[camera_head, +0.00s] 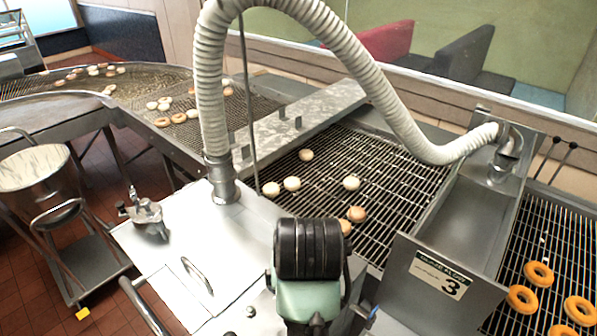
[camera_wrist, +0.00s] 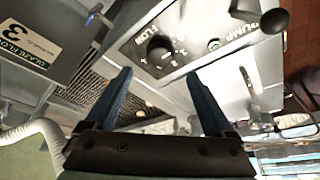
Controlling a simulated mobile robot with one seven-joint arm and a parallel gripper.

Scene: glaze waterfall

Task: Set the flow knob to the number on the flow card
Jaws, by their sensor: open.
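The flow card (camera_head: 440,275) is on an upright steel plate in the head view and reads 3. It also shows upside down at the left of the wrist view (camera_wrist: 27,42). The flow knob (camera_wrist: 159,47) is a round black knob on a steel panel in the wrist view, with small dial marks around it. Its setting is too small to tell. My gripper (camera_wrist: 158,76) is open and empty, its two blue fingers apart, with the knob seen between and beyond the fingertips. In the head view my arm hides the knob and the gripper's fingers.
A ribbed hose (camera_head: 345,45) arches over the wire conveyor (camera_head: 390,165). Doughnuts (camera_head: 539,273) lie on the right rack.

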